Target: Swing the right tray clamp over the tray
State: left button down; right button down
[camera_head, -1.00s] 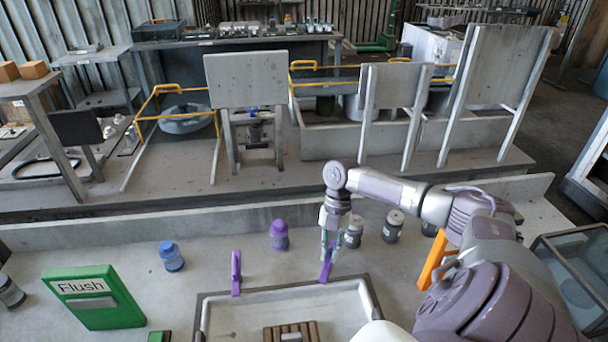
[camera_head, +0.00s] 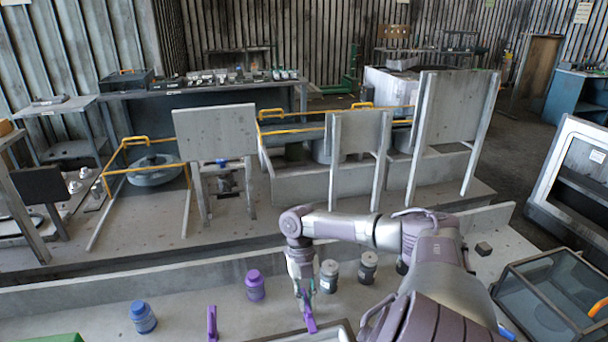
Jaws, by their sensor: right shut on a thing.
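The right tray clamp (camera_head: 311,318) is a slim purple piece at the tray's back edge, low in the head view, its lower end leaning to the right. My right gripper (camera_head: 305,294) points down from above and is shut on its upper part. The fingers hide some of the clamp. The tray (camera_head: 343,327) shows only as a strip of its back rim at the bottom edge; the rest is out of view. A second purple clamp (camera_head: 212,323) stands upright to the left. My left gripper is not in view.
A blue bottle (camera_head: 143,316) is at the left. A glass-walled box (camera_head: 545,300) stands at the right. A low ledge (camera_head: 150,281) runs behind the bottles.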

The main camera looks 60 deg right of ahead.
jog(key=shift+r, duration=0.1)
jog(key=c, duration=1.2)
grip_release()
jog(key=v, duration=1.2)
jog(key=shift+a, duration=0.1)
